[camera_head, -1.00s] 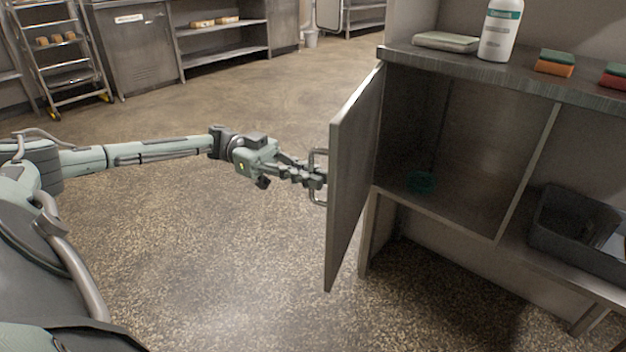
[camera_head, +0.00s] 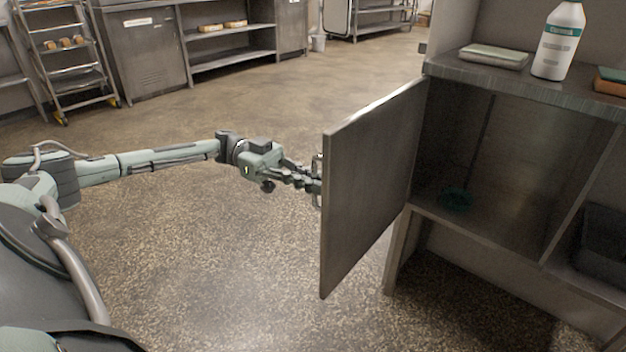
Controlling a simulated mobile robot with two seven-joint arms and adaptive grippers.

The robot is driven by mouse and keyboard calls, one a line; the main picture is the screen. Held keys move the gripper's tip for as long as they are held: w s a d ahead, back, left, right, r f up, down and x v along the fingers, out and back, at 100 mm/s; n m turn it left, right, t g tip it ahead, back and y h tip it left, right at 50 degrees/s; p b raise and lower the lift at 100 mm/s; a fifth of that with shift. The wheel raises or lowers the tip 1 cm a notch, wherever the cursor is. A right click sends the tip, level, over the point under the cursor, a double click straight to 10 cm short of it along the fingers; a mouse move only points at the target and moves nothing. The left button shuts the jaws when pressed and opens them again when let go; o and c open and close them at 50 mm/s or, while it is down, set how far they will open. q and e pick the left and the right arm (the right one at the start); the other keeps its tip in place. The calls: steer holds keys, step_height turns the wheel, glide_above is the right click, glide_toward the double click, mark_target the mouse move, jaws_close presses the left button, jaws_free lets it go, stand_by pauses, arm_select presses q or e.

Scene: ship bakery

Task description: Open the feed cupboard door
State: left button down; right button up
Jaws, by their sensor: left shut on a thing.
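The feed cupboard door (camera_head: 368,185) is a grey metal panel. It stands open, swung out from its hinge side at the cupboard's left edge. The cupboard (camera_head: 505,165) shows its dark interior, with a small teal item (camera_head: 456,199) on its floor. My left gripper (camera_head: 312,183) is at the door's left edge, shut on the door handle (camera_head: 317,168). The handle is mostly hidden behind the door panel. My right gripper is not in view.
A dark bin (camera_head: 602,243) sits at the right. The floor left of the door is clear.

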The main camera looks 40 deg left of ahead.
arm_select(q)
steer(key=shift+a, duration=0.15)
steer(key=shift+r, duration=0.1)
steer(key=c, duration=1.6)
jaws_free()
steer(key=a, duration=0.8)
steer(key=s+a, duration=0.1)
steer(key=a, duration=0.3)
